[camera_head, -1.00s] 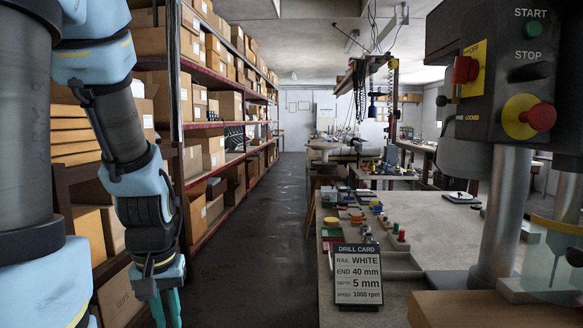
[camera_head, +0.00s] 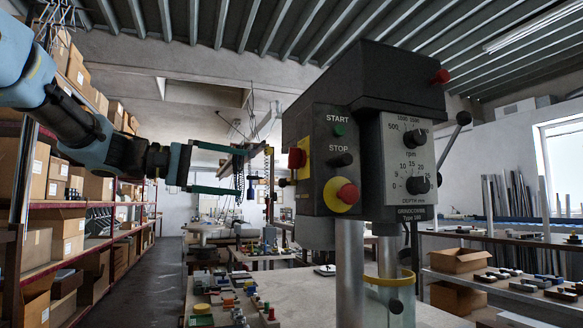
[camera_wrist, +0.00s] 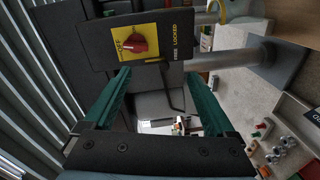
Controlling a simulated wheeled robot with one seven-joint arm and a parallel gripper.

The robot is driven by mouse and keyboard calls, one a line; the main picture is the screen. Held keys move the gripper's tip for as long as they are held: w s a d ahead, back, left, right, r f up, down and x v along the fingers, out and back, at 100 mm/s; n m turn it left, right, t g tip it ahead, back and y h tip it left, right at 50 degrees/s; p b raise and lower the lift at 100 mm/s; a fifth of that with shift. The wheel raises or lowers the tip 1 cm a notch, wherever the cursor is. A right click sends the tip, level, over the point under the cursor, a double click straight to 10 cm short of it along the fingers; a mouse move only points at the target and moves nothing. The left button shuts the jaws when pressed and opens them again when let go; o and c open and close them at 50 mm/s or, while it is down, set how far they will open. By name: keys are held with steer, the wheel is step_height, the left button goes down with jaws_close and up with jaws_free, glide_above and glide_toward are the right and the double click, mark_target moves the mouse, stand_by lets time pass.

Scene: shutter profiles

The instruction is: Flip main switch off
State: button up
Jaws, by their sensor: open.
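The main switch (camera_head: 296,158) is a red knob on a yellow plate on the left side of the dark drill press head (camera_head: 360,130). In the wrist view the red knob (camera_wrist: 138,46) shows from the front, with "FREE" and "LOCKED" lettering on the panel beside it. My gripper (camera_head: 243,171) has green fingers pointing right towards that side of the head. It is open and empty, with a gap between its tips and the knob. In the wrist view the gripper (camera_wrist: 157,74) has its fingertips on either side below the knob, apart from it.
The front panel has a green START button (camera_head: 339,130), a black STOP button (camera_head: 342,160) and a red mushroom button (camera_head: 347,194). A steel column (camera_head: 349,270) stands below. The workbench (camera_head: 290,290) holds small parts. Shelves with boxes (camera_head: 68,225) line the left.

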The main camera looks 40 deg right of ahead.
mark_target(289, 158)
steer(key=shift+m+g+h, duration=0.4)
steer(key=shift+s+d+r+p, duration=0.55)
steer(key=shift+s+d+p, duration=0.25)
steer(key=shift+d, duration=0.95)
steer(key=shift+s+d+r+p, duration=0.6)
steer(key=shift+s+d, duration=0.35)
steer(key=shift+d, duration=0.8)
steer(key=shift+s+d+r+p, duration=0.5)
steer(key=shift+s+d+p, duration=0.3)
steer(key=shift+d, duration=0.95)
steer(key=shift+c, duration=0.2)
steer(key=c, duration=1.3)
steer(key=shift+s+f+n+b, duration=0.1)
steer(key=shift+n+b, duration=0.4)
steer(key=shift+n, duration=0.1)
steer(key=shift+c, duration=0.2)
steer(key=shift+n, duration=0.8)
